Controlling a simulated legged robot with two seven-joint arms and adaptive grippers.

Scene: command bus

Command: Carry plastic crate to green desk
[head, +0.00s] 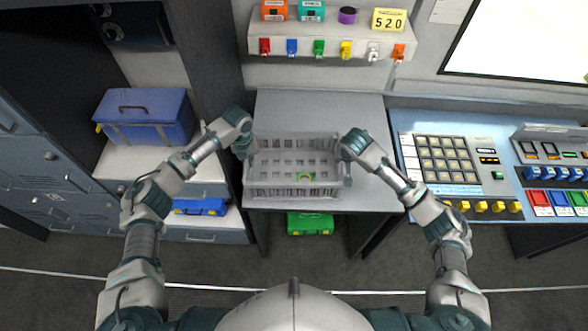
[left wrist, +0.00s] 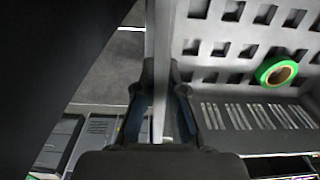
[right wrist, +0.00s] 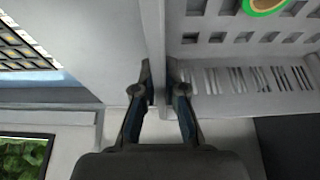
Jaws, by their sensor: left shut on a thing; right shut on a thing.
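The grey plastic crate (head: 291,191) is level at the front part of a grey desk (head: 318,108). Its near side reaches the desk's front edge; I cannot tell whether it rests on the top or hangs just above it. A roll of green tape (head: 304,177) lies inside the crate, and it also shows in the left wrist view (left wrist: 276,71). My left gripper (head: 244,147) is shut on the crate's left wall. My right gripper (head: 346,153) is shut on its right wall, with the fingers (right wrist: 158,80) on both sides of the rim. No green desk shows clearly.
A blue toolbox (head: 146,118) stands on a white cabinet at left. A green case (head: 310,223) sits beneath the desk. A blue control console (head: 450,150) adjoins at right. A shelf (head: 330,44) with coloured tags hangs above. Dark floor is clear near me.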

